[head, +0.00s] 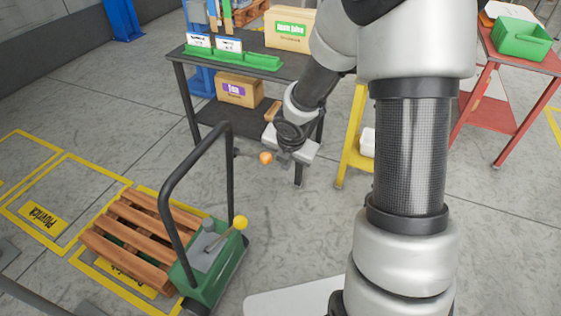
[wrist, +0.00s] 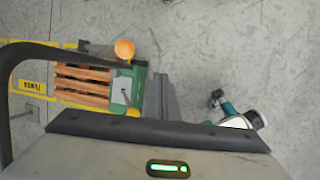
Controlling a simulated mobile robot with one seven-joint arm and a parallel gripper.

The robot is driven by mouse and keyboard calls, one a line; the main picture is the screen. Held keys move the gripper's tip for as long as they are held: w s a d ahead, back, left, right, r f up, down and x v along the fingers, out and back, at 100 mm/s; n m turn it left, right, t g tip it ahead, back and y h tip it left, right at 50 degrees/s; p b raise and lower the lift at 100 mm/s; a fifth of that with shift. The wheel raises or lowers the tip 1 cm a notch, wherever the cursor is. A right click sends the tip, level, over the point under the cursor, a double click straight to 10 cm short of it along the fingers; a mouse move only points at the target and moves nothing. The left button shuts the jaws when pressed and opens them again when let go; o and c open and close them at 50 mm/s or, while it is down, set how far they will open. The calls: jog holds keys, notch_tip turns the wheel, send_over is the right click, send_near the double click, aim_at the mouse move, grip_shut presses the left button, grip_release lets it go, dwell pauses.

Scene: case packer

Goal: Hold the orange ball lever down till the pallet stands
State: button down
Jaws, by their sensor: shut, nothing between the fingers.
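The orange ball lever (head: 265,157) sticks out to the right from the black handle hoop (head: 228,160) of the green pallet truck (head: 212,262). Its orange ball shows large in the wrist view (wrist: 124,49), beside the hoop. The wooden pallet (head: 125,238) is on the truck's left side, low over the floor; whether it touches the floor I cannot tell. My gripper (head: 298,182) is just right of the ball, fingers pointing down. In the wrist view its fingers (wrist: 161,82) are together and empty, right of the ball and apart from it in the picture.
A yellow ball lever (head: 240,223) stands on the truck body. A dark table (head: 290,68) with boxes is behind my gripper, a yellow stand (head: 353,150) to its right, and a red table (head: 485,110) farther right. Yellow floor markings (head: 65,157) lie left; floor between is clear.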

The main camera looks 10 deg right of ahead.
jog(key=shift+s+d+r, duration=0.25)
jog(key=shift+s+r, duration=0.3)
jog(key=shift+r, duration=0.15)
jog(key=s+d+r+m+h, duration=0.1)
jog(key=s+d+r+m, duration=0.1)
jog(key=s+r+m, duration=0.4)
jog(key=s+d+r+m+h, duration=0.2)
jog(key=r+m, duration=0.6)
jog(key=r, duration=0.3)
jog(key=s+a+r+m+y, duration=0.1)
jog(key=s+a+r+m, duration=0.15)
jog(key=s+m, duration=0.25)
jog(key=s+a+r+m+t+y, duration=0.1)
jog(key=s+r+m, duration=0.2)
jog(key=s+m, duration=0.1)
jog(key=s+a+r+m+y, duration=0.1)
jog(key=s+a+r+m, duration=0.1)
jog(key=s+m, duration=0.3)
notch_tip(320, 180, up, 12)
jog(key=p, duration=1.2)
jog(key=shift+r+p, duration=0.15)
jog(key=shift+p, duration=0.2)
jog(key=shift+s, duration=0.1)
